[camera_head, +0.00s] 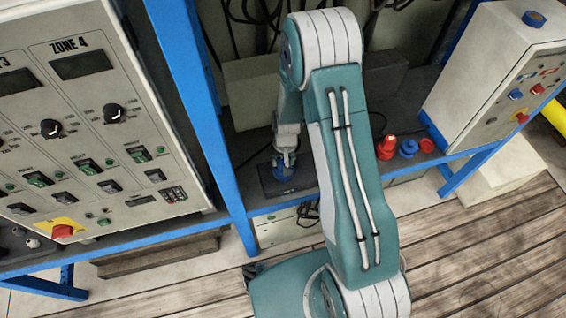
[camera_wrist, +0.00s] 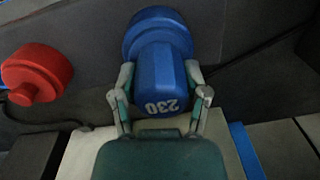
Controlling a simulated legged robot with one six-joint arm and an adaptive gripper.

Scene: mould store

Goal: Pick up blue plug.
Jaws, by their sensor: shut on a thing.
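The blue plug (camera_wrist: 158,70), marked "230" in white, sits between the two fingers of my gripper (camera_wrist: 160,76) in the wrist view. The fingers are shut on its narrower body, and its wider round end points away from me. In the head view, my gripper (camera_head: 287,158) reaches down behind my arm at the shelf.
A red plug (camera_wrist: 36,72) lies left of my gripper in the wrist view. In the head view, red (camera_head: 387,149) and blue (camera_head: 408,147) plugs stand on the shelf right of my arm. A control cabinet (camera_head: 90,120) and blue post (camera_head: 205,110) are on the left.

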